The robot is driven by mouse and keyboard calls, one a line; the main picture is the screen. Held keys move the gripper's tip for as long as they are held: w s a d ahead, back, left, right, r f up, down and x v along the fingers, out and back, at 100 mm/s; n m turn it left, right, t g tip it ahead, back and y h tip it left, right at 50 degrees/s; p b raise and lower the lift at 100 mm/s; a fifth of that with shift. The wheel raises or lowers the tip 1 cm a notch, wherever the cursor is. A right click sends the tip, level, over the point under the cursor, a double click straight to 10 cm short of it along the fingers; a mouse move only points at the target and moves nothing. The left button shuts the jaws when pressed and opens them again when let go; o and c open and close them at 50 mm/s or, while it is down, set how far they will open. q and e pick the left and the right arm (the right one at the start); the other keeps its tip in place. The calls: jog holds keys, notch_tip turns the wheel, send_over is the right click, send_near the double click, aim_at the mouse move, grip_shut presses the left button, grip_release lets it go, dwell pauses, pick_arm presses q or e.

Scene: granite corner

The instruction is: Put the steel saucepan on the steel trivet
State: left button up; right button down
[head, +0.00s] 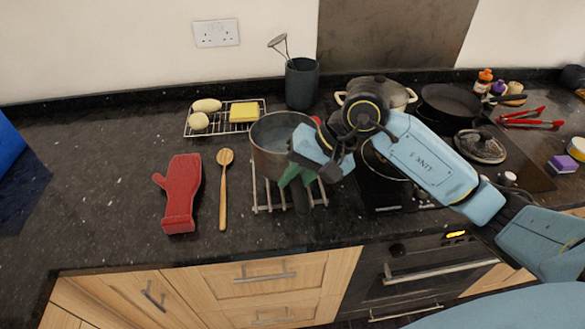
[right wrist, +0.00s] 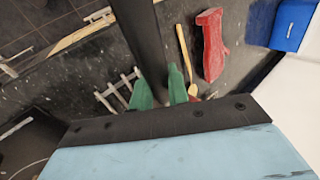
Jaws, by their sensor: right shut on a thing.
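The steel saucepan (head: 268,150) is upright over the back part of the steel trivet (head: 263,196). I cannot tell whether its base touches the bars. The trivet's front bars show below it and also in the right wrist view (right wrist: 110,98). My right gripper (head: 297,176), with green fingertips, is shut on the saucepan's dark handle, which points toward the counter's front. In the right wrist view the handle (right wrist: 143,45) runs between the green fingertips (right wrist: 162,90). My forearm hides the saucepan's right side. My left gripper is not in view.
A wooden spoon (head: 224,190) and a red oven mitt (head: 181,195) lie left of the trivet. Behind are a rack (head: 190,128) with a yellow sponge and a dark utensil pot (head: 302,84). The hob with a lidded pot (head: 385,90) and frying pan (head: 455,103) is at right.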

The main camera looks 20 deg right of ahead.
notch_tip(320, 180, down, 6)
jog(key=shift+w+f, duration=0.15)
jog(key=shift+f, duration=0.05)
jog(key=c, duration=1.7)
grip_release()
jog(key=shift+s+f, duration=0.2)
jog(key=o, duration=0.4)
jog(key=shift+c, duration=0.2)
jog(key=shift+r, duration=0.1)
jog(key=v, duration=1.2)
jog(key=shift+b, duration=0.35)
jog(key=shift+w, duration=0.1)
